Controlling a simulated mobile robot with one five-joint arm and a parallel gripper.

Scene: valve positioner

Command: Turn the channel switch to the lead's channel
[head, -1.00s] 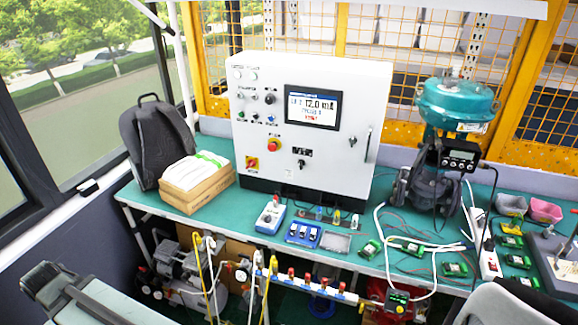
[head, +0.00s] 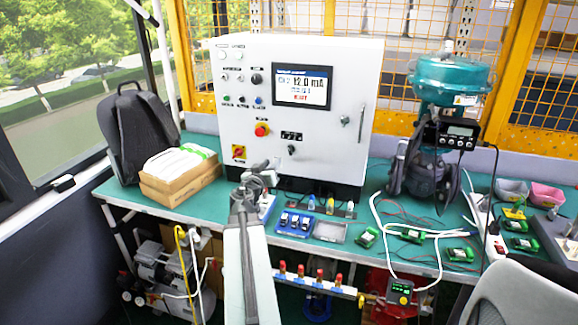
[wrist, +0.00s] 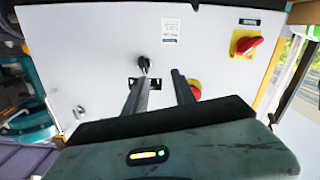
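The grey control cabinet (head: 345,95) stands at the back of the bench. A black rotary switch (head: 291,149), apparently the channel switch, is on its lower front under a black label plate. It also shows in the wrist view (wrist: 143,63), where the panel appears upside down, and its channel marks are too small to read. My gripper (wrist: 161,75) is open and empty, its two fingers apart and pointing at the panel near the switch. I cannot tell whether either finger touches. Coloured lead ends (head: 330,205) lie at the cabinet's foot; which channel they belong to is unreadable.
A red emergency button (head: 261,129) and a red-on-yellow rotary switch (head: 238,152) sit left of the black switch. A blue box (head: 295,222) and a teal valve actuator (head: 450,82) stand on the bench.

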